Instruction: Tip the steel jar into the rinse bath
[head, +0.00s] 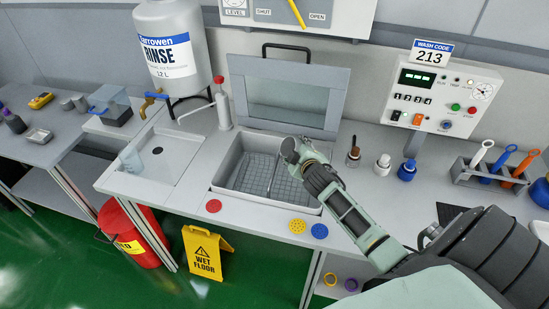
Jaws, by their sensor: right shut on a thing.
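The rinse bath (262,203) is a grey sunken basin with a wire rack inside, in the middle of the bench. Its windowed lid (285,72) stands raised behind it. My right gripper (300,158) reaches in from the lower right and is over the right part of the bath. It is shut on a small grey rounded thing (289,149), which seems to be the steel jar. The arm and gripper hide part of the bath, and the jar's mouth and tilt cannot be made out. My left gripper is out of view.
A control box (447,95), small bottles and a tool rack (490,175) are to the right. A red bin (130,235) and wet floor sign (207,255) stand in front.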

